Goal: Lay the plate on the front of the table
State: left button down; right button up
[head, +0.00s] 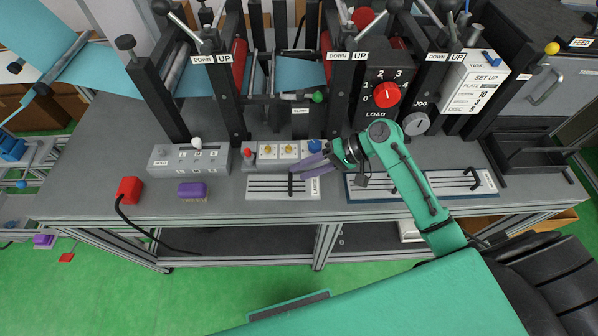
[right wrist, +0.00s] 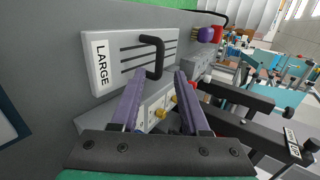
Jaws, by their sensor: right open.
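A light grey slotted plate (head: 265,187) lies at the front edge of the table (head: 220,212), left of my right gripper's wrist. It has a black bent handle (head: 291,183) and a label reading LARGE. My right gripper (head: 300,165) is open, its purple fingers pointing left, close to the handle. In the right wrist view the slotted plate (right wrist: 108,65) is ahead, and the handle (right wrist: 152,50) reaches toward the gap between the fingertips (right wrist: 155,80). Contact with the handle cannot be told. My left gripper is out of view.
A wider slotted plate (head: 425,188) with a black handle lies to the right, partly behind my right arm. A control box (head: 283,153), a purple brush (head: 192,190) and a red block (head: 129,188) with a cable stand nearby. Machine posts rise behind.

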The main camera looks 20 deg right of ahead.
jog(key=b+v, duration=0.1)
jog(key=v, duration=0.9)
